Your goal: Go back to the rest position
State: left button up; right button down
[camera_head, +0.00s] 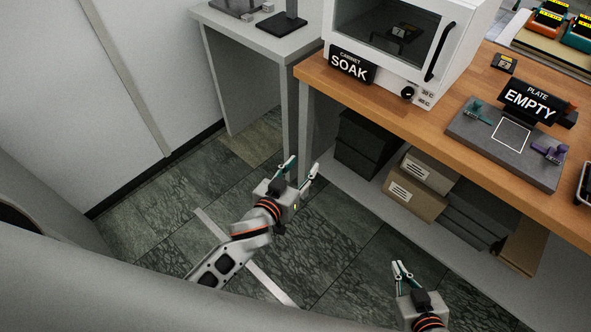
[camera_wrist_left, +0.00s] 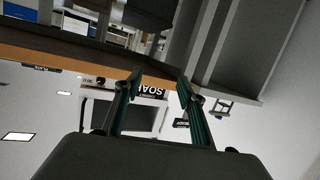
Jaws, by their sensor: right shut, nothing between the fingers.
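My left gripper (camera_head: 304,165) is open and empty, held over the floor in front of the gap between the grey table and the wooden bench. In the left wrist view its two green-padded fingers (camera_wrist_left: 158,78) stand apart with nothing between them. My right gripper (camera_head: 403,265) is at the bottom right of the head view, shut and empty, over the floor in front of the bench's lower shelf. Neither gripper touches anything.
The wooden bench (camera_head: 440,114) carries a white cabinet (camera_head: 455,47) signed SOAK and a grey plate (camera_head: 463,133) signed EMPTY. Boxes (camera_head: 414,199) fill the shelf below. A grey table (camera_head: 255,37) stands further left. The tiled floor (camera_head: 150,210) between wall and bench is clear.

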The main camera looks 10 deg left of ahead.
pick_arm(q)
jog(key=shift+s+a, duration=0.1)
dwell(0.5)
jog(key=s+a+f+m+g, duration=0.1)
jog(key=s+a+f+g, duration=0.1)
jog(key=s+a+f, duration=0.3)
jog(key=s+a+f+m+g, duration=0.1)
jog(key=s+a+f, duration=0.4)
jog(key=s, duration=0.9)
jog(key=shift+f+m+g+y, duration=0.2)
jog(key=shift+m+g+y, duration=0.1)
jog(key=shift+g+y, duration=0.1)
